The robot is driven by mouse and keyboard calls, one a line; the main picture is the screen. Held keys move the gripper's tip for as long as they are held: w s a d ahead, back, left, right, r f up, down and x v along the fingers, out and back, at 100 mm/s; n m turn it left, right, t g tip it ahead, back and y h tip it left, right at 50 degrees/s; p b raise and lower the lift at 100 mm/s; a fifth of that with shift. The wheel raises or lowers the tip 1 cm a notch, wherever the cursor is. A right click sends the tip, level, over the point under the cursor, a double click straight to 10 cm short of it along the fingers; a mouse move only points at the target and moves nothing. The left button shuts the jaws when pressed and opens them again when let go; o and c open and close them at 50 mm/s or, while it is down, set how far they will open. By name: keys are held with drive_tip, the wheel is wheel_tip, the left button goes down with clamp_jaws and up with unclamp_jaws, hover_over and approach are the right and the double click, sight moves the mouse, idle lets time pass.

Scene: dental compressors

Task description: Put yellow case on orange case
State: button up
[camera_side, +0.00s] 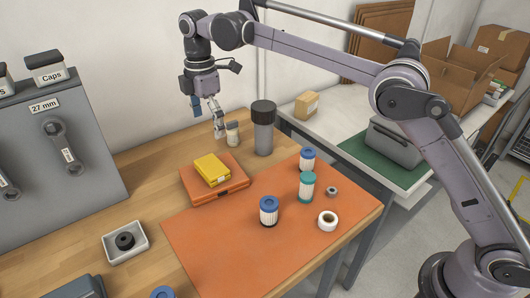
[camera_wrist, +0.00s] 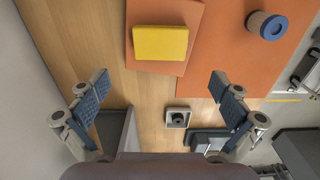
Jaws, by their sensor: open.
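The yellow case (camera_side: 212,169) lies flat on top of the orange case (camera_side: 230,186) in the side view, turned slightly relative to it. In the wrist view the yellow case (camera_wrist: 160,41) covers part of the orange case (camera_wrist: 190,14). My gripper (camera_side: 219,130) hangs behind the cases, raised and apart from both. The wrist view shows my gripper (camera_wrist: 159,84) with its fingers spread wide and nothing between them.
A dark-lidded bottle (camera_side: 264,132) and a small jar (camera_side: 232,134) stand near my gripper. A grey tray (camera_side: 125,243) is at front left.

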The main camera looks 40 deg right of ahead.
drive_tip(key=s+d+r+m+t, duration=0.2)
drive_tip(key=s+d+r+m, duration=0.1)
drive_tip(key=s+d+m, duration=0.3)
drive_tip(key=s+d+r+m+t, duration=0.2)
drive_tip(key=s+d+r+m, duration=0.1)
drive_tip(key=s+d, duration=0.35)
drive_tip(key=s+d+f+m+t, duration=0.1)
drive_tip(key=s+d+f+m, duration=0.3)
drive_tip(key=s, duration=0.4)
drive_tip(key=s+d+f+m+t, duration=0.2)
drive_tip(key=s+d+f+m, duration=0.2)
drive_tip(key=s, duration=0.4)
wheel_tip(320, 180, down, 2)
drive_tip(key=shift+f+m, duration=0.1)
drive_tip(key=shift+m, duration=0.4)
